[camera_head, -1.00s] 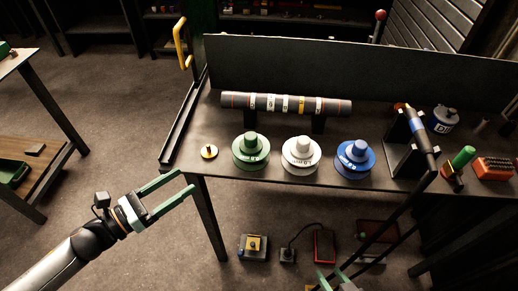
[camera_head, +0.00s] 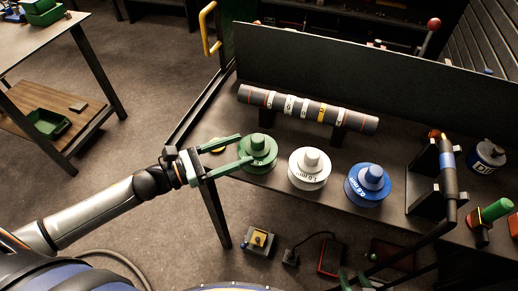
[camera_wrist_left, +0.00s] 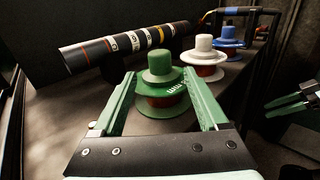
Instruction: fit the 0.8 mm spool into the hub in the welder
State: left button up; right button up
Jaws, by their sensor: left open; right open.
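Three spools stand upright in a row on the dark bench: a green one (camera_head: 258,151), a white one (camera_head: 309,167) and a blue one (camera_head: 367,184). The white label appears to read 1.0 mm; the green and blue labels are too small to read surely. My left gripper (camera_head: 245,149) is open at the green spool. In the left wrist view its fingers lie on either side of the green spool (camera_wrist_left: 161,85), with no clear grip. My right gripper (camera_head: 355,282) is open at the bottom edge, partly cut off. I cannot identify the welder or its hub.
A banded dark shaft (camera_head: 308,108) lies on supports behind the spools. A torch-like tool in a black stand (camera_head: 422,182) is to the right. A side table (camera_head: 45,45) stands left.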

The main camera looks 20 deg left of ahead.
aim_at(269, 144)
pick_arm(q)
jog(key=shift+p+x, duration=0.7)
jog(key=shift+x, duration=3.75)
jog(key=shift+c, duration=0.2)
grip_shut()
jog(key=shift+r, duration=0.1)
